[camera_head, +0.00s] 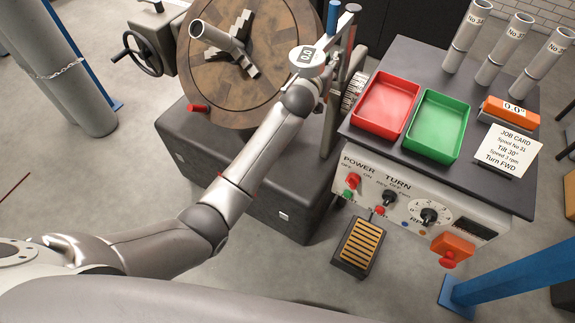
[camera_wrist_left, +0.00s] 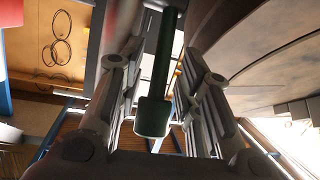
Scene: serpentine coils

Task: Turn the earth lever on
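My left arm reaches from the left across the grey base to the side of the turntable. In the head view its gripper (camera_head: 336,80) is small and partly hidden by the wrist, next to upright posts between turntable and console. In the left wrist view the two fingers (camera_wrist_left: 160,85) stand apart. A dark green bar with a thick end (camera_wrist_left: 153,118), which may be the earth lever, lies between them. Gaps show on both sides, so I see no grip on it. In the head view no lever is clearly labelled earth. My right gripper is out of view.
The round wooden turntable (camera_head: 216,90) with a jaw chuck is left of the gripper. The console right of it bears a red tray (camera_head: 386,105), a green tray (camera_head: 437,126), tubes and a job card (camera_head: 509,150). A pedal (camera_head: 358,248) lies on the floor.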

